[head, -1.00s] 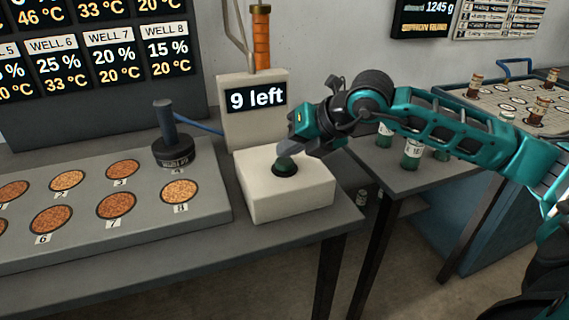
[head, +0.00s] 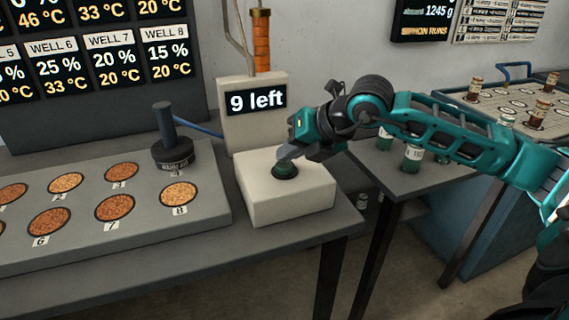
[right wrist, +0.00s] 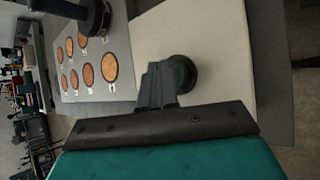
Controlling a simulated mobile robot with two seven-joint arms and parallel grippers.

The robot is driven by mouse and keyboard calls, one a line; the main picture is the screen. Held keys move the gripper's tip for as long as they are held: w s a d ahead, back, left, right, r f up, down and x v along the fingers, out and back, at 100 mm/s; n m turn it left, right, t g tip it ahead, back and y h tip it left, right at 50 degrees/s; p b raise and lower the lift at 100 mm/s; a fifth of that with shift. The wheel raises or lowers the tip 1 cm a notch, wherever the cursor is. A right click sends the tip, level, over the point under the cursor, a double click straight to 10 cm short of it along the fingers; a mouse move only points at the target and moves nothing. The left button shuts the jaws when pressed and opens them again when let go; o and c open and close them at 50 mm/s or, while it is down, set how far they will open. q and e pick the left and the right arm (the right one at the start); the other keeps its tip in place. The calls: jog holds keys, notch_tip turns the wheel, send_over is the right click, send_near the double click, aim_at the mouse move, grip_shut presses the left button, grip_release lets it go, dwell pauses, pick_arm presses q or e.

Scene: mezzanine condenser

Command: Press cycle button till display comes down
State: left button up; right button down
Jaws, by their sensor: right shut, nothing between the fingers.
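The cycle button is a dark green round knob (head: 285,171) on top of a cream box (head: 290,205) in the head view. It also shows in the right wrist view (right wrist: 183,75). The display (head: 256,101) on the post behind the box reads "9 left". My right gripper (head: 285,155) is shut and empty, its fingertips at the top of the button. In the wrist view the fingers (right wrist: 157,85) overlap the button's edge; I cannot tell whether they touch it. My left gripper is not in view.
Left of the box, a grey block with several numbered wells (head: 115,207) carries a dark handled tamper (head: 173,150). Bottles (head: 412,157) stand on the table to the right, partly behind my right arm. A tray (head: 500,102) with more bottles is farther right.

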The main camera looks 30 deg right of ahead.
aim_at(289, 165)
jog(key=shift+f+b, duration=0.3)
jog(key=shift+r, duration=0.1)
dwell(0.5)
jog(key=shift+r+p, duration=0.5)
jog(key=shift+r, duration=0.4)
jog(key=shift+r+p, duration=1.6)
jog(key=shift+r, duration=0.95)
